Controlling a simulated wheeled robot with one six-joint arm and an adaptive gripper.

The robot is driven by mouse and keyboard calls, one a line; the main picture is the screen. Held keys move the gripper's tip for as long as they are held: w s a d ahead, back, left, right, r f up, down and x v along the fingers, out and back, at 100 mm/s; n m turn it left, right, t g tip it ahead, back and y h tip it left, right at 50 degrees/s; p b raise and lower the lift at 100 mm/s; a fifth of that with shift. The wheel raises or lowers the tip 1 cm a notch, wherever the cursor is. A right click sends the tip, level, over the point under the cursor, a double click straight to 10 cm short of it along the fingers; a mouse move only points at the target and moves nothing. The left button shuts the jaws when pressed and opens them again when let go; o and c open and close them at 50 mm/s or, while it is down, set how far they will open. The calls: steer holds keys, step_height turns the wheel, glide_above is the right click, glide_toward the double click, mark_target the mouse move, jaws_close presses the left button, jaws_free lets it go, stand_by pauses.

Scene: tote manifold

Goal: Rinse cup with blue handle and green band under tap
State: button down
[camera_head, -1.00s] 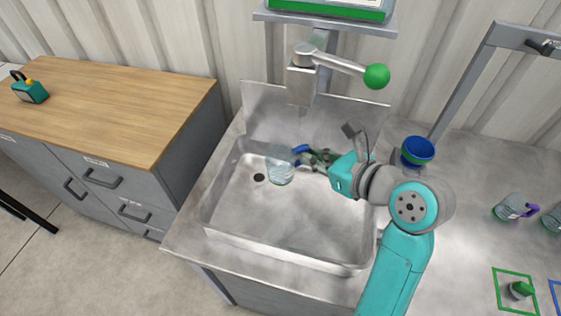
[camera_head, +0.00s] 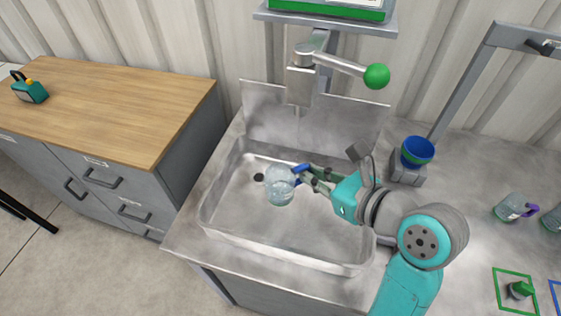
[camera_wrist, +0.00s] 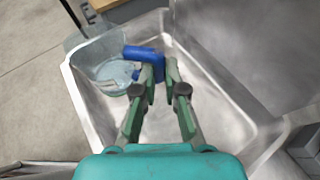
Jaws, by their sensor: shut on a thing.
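My gripper (camera_head: 308,174) is shut on the blue handle (camera_head: 301,169) of a clear cup (camera_head: 279,188), holding it over the sink basin (camera_head: 260,228). The wrist view shows the cup (camera_wrist: 100,68) left of my gripper (camera_wrist: 157,78), with the blue handle (camera_wrist: 145,53) between the fingertips. The cup looks tilted in the wrist view. I cannot make out a green band on it. The tap (camera_head: 301,84) stands at the back of the sink, and its lever ends in a green ball (camera_head: 376,76). The cup is in front of the spout. I see no clear water stream.
A wooden-topped cabinet (camera_head: 120,95) is at left.

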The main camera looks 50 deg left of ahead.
steer(key=shift+s+d, duration=1.15)
steer(key=shift+s, duration=0.05)
stand_by(0.6)
steer(key=s+d+r, duration=0.3)
steer(key=r, duration=0.1)
steer(key=shift+s+d, duration=0.25)
steer(key=shift+d, duration=0.05)
stand_by(0.3)
stand_by(0.8)
